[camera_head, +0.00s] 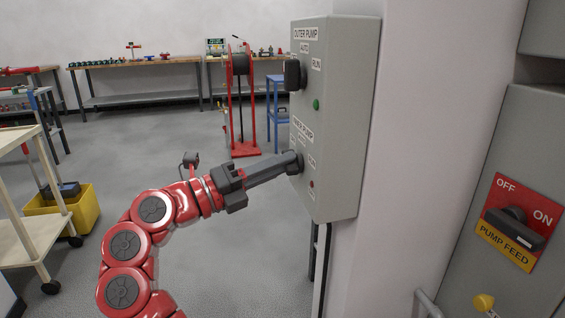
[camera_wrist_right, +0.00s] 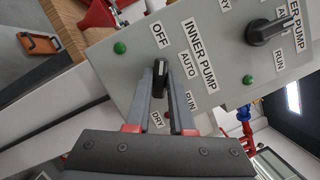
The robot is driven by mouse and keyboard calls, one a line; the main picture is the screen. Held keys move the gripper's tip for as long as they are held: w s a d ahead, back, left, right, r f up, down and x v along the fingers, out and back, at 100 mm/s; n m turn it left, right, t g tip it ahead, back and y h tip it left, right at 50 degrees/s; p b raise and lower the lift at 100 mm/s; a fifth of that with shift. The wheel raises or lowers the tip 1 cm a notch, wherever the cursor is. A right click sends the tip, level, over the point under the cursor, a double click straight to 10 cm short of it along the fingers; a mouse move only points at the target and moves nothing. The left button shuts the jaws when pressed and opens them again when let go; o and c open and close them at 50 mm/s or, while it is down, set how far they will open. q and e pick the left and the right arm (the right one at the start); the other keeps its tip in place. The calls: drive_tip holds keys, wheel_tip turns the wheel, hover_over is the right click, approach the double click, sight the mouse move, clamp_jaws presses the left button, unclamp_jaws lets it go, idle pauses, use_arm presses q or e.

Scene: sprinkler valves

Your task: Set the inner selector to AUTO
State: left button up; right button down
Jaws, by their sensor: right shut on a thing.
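The inner selector is a black knob (camera_wrist_right: 160,76) under the INNER PUMP label on the grey panel (camera_head: 336,150). In the right wrist view, the words OFF, AUTO, RUN and DRY stand around it. My right gripper (camera_head: 288,164) reaches the knob from the left in the head view. Its two fingers (camera_wrist_right: 160,88) are shut on the knob, one on each side, and hide part of it. My left gripper is not in view.
The outer pump selector (camera_head: 294,75) sits above on the same panel, with a green lamp (camera_head: 316,104) below it. A PUMP FEED switch (camera_head: 514,222) is on the cabinet at right.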

drive_tip(key=m+h+b, duration=0.1)
drive_tip(key=m+b, duration=0.2)
drive_tip(key=shift+m+g, duration=0.3)
drive_tip(key=shift+m, duration=0.1)
drive_tip(key=m+g+h+b, duration=0.1)
drive_tip(key=m+b, duration=0.1)
drive_tip(key=m, duration=0.2)
idle(0.4)
